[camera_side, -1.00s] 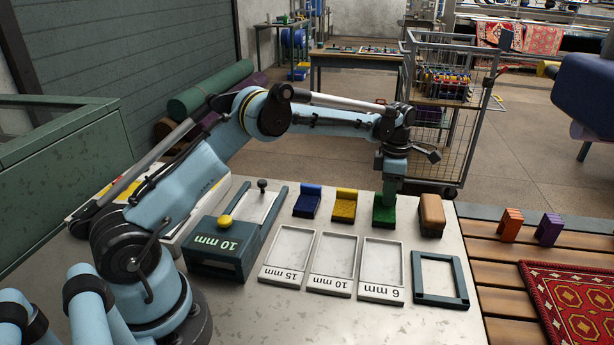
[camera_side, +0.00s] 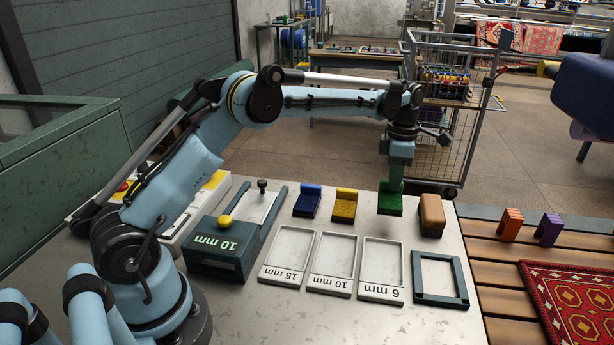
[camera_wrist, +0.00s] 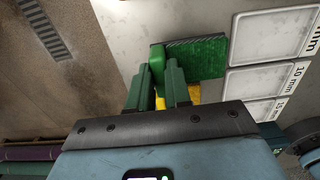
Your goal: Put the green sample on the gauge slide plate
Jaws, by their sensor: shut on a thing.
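The green sample (camera_side: 390,202) is a carpet-like pad with an upright tab, held in the air a little above the metal table in the side view. My gripper (camera_side: 397,178) is shut on its tab; the wrist view shows the two green fingers (camera_wrist: 160,84) on either side of the tab, with the pad (camera_wrist: 197,58) reaching to the right. The gauge (camera_side: 226,244) is a dark green block marked 10 mm with a yellow knob. Its pale slide plate (camera_side: 262,205) lies behind the block between dark rails, with a small black knob at its far end and nothing on it.
A blue sample (camera_side: 307,203) and a yellow sample (camera_side: 344,205) stand between the slide plate and my gripper. A tan block (camera_side: 432,216) is close on the right. White trays marked 15 mm (camera_side: 287,257), 10 mm (camera_side: 333,262) and 6 mm (camera_side: 382,270), and a dark frame (camera_side: 440,278), lie in front, empty.

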